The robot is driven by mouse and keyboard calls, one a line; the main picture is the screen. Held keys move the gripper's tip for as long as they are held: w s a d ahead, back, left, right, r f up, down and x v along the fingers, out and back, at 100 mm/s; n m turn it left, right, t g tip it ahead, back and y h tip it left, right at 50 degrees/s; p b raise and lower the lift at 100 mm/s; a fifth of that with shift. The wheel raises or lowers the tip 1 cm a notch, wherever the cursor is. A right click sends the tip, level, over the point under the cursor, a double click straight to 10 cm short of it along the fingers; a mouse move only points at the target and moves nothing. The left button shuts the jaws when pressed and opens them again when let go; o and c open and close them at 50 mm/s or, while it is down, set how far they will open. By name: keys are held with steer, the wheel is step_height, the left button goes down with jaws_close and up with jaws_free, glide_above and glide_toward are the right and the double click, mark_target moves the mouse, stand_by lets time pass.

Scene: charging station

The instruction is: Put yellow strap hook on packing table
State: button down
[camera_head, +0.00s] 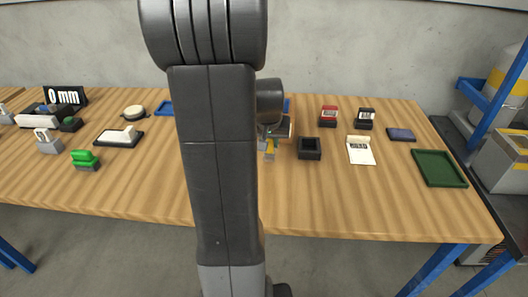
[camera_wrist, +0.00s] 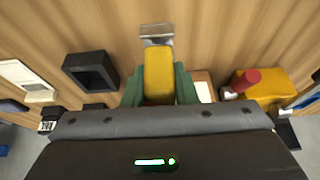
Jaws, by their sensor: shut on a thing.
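The yellow strap hook (camera_wrist: 158,72) has a yellow body and a grey metal end. In the wrist view it sits between the two green fingers of my gripper (camera_wrist: 158,88), which is shut on it. The metal end points away from the gripper, over bare wood. In the head view, a small part of the hook (camera_head: 271,146) shows just right of my arm, over the wooden packing table (camera_head: 380,210). My arm hides most of the gripper there. I cannot tell whether the hook touches the tabletop.
A black open box (camera_head: 309,149) stands right of the hook, with a white card (camera_head: 361,151) beyond it. A green tray (camera_head: 440,168) lies at the right end. A green-topped block (camera_head: 85,160) and other items stand left. The front strip of the table is clear.

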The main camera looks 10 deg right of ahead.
mark_target(269, 150)
steer(key=shift+f, duration=2.2)
steer(key=shift+f+b, duration=0.2)
steer(key=shift+b, duration=0.25)
steer(key=c, duration=1.2)
jaws_free()
steer(key=shift+o, duration=0.2)
steer(key=shift+r, duration=0.1)
steer(key=shift+r+p, duration=0.3)
steer(key=shift+r, duration=0.2)
steer(key=v, duration=1.1)
steer(key=shift+s+p, duration=0.25)
steer(key=shift+p, duration=0.15)
steer(key=shift+a, duration=0.1)
